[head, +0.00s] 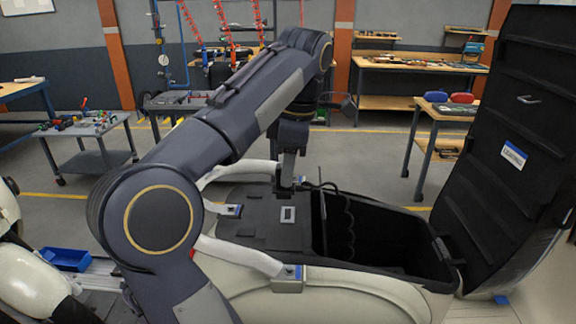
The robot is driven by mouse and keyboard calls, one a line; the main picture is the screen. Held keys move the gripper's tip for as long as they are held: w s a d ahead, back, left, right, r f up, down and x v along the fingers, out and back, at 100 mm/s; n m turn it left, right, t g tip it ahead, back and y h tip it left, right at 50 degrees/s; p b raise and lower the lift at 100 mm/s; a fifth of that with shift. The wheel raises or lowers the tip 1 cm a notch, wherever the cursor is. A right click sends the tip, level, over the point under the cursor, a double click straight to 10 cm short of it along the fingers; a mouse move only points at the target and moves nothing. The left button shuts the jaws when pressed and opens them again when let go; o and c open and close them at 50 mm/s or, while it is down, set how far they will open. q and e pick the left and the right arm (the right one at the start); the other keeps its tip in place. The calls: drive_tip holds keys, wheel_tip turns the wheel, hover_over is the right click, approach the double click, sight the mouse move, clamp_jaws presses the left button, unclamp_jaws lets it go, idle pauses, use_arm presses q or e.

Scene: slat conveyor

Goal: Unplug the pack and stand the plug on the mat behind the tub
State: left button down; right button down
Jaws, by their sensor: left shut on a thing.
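The pack (264,228) is a dark, flat-topped block with a small pale label, sitting in the left part of the black-lined tub (385,264). My left gripper (285,188) reaches down over the pack's far right part. It is shut on the plug, which the jaws mostly hide. I cannot tell whether the plug touches the pack. No mat can be made out; my left arm covers part of the area behind the tub. My right gripper is not in view.
A tall black lid (505,150) stands open at the tub's right. Pale straps with blue-marked buckles (288,277) lie beside the pack. A blue bin (66,259) is at the lower left. Workbenches (420,66) and a tool cart (87,130) stand farther back, with open floor between.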

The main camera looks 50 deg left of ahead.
sight(292, 187)
use_arm(q)
drive_tip(key=shift+f+b, duration=3.15)
drive_tip(key=shift+f, duration=1.2)
drive_tip(key=shift+f+b, duration=0.9)
drive_tip(key=shift+f, duration=0.3)
drive_tip(key=c, duration=1.2)
unclamp_jaws()
drive_tip(key=shift+r, duration=0.1)
drive_tip(key=shift+o, duration=0.2)
drive_tip(key=shift+r, duration=0.1)
drive_tip(key=r+p, duration=0.1)
drive_tip(key=r, duration=0.1)
drive_tip(key=r+p, duration=0.1)
drive_tip(key=r, duration=0.1)
drive_tip(key=r+p, duration=0.1)
drive_tip(key=r, duration=0.1)
drive_tip(key=shift+w+d+r+p, duration=0.25)
drive_tip(key=shift+w+r+p, duration=0.1)
drive_tip(key=shift+r+p, duration=0.45)
drive_tip(key=shift+p, duration=0.05)
drive_tip(key=shift+f, duration=0.1)
